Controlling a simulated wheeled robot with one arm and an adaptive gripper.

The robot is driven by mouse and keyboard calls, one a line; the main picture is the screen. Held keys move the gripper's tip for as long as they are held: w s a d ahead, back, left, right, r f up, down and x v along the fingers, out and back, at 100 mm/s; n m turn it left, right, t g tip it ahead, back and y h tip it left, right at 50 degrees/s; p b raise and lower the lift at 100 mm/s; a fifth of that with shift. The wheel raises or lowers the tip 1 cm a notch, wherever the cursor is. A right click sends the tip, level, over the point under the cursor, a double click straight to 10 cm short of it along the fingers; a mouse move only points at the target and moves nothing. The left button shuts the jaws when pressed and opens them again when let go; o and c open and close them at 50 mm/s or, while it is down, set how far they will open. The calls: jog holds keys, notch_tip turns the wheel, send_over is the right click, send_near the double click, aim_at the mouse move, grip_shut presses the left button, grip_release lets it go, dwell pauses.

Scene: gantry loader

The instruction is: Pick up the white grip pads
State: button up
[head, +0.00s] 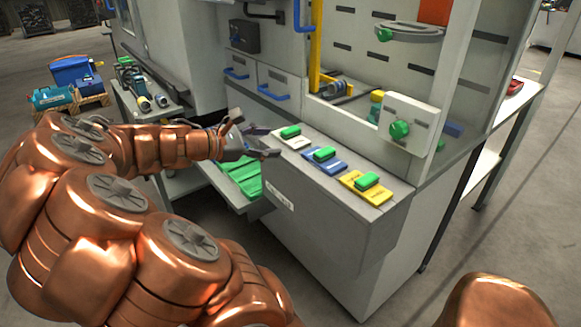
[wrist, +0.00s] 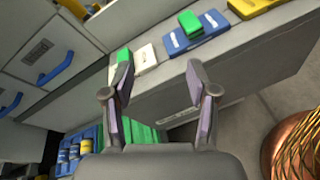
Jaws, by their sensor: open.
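The white grip pads (head: 299,142) lie as a flat white plate with a green block (head: 291,132) on it, at the left end of the grey ledge. In the wrist view, the white plate (wrist: 146,58) shows just beyond and between my fingertips, nearer the left one, which partly overlaps its green block. My gripper (head: 273,142) is open and empty, just left of the white plate in the head view. My fingers also show in the wrist view (wrist: 158,68), apart from each other. Whether a finger touches the plate cannot be told.
A blue plate (head: 325,161) and a yellow plate (head: 358,189), each with a green block, lie to the right on the ledge (head: 374,218). The cabinet wall rises behind. Drawers with blue handles (head: 273,93) are behind.

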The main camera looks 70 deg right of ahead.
aim_at(283, 134)
jog(key=w+d+f+n+h+b, duration=0.1)
jog(key=d+n, duration=0.1)
jog(key=d, duration=0.1)
jog(key=w+d+f+n+h+b, duration=0.1)
jog(key=d+f+n, duration=0.1)
jog(key=w+d+f+n+h+b, duration=0.1)
jog(key=d+f, duration=0.1)
jog(key=d, duration=0.1)
jog(key=shift+w+d+f+n+g+b, duration=0.15)
jog(key=shift+w+d+n+g+b, duration=0.15)
jog(key=shift+w+n+b, duration=0.1)
jog(key=shift+d, duration=0.25)
jog(key=shift+b+x, duration=0.45)
jog(key=shift+x, duration=3.3)
jog(key=shift+c, duration=0.4)
grip_shut()
